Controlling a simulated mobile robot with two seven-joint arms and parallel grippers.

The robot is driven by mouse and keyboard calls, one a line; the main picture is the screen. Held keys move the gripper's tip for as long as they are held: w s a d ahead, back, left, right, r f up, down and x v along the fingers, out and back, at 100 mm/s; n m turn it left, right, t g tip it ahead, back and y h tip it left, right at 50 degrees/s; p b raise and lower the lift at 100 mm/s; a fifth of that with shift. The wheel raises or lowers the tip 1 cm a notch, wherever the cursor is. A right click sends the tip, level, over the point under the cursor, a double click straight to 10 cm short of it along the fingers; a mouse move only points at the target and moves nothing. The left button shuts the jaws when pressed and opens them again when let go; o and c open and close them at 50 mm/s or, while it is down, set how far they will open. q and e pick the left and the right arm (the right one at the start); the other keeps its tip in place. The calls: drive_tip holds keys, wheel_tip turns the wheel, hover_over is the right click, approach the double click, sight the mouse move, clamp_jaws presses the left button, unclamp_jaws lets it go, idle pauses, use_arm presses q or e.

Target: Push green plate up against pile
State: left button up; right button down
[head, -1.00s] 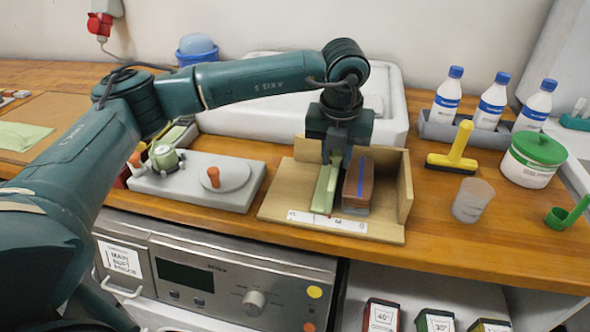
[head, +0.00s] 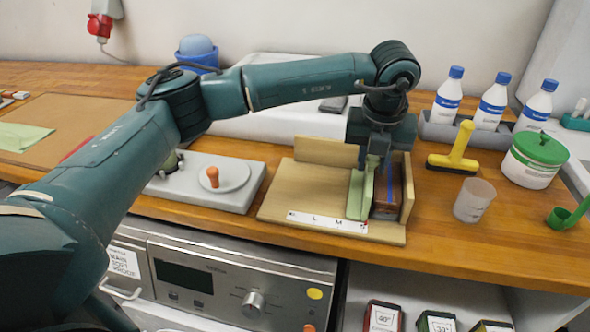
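The green plate (head: 356,197) stands on edge in the wooden corner tray (head: 281,205), with its long side running front to back. The brown pile (head: 386,198) with a blue band stands just to its right, close to the tray's right wall (head: 407,190). Plate and pile look side by side; I cannot tell whether they touch along their whole length. My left gripper (head: 376,172) points down over the plate and pile, its fingers low between or on them. The fingers' opening is hard to make out. My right gripper is out of view.
A strip with size letters (head: 327,222) lies along the tray's front. A grey board with an orange knob (head: 212,176) is to the left. A clear cup (head: 474,200), yellow scraper (head: 456,148) and green-lidded tub (head: 533,160) stand to the right.

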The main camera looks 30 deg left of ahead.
use_arm(q)
drive_tip(key=o, duration=0.3)
drive_tip(key=shift+r+p, duration=2.05)
drive_tip(key=shift+r, duration=2)
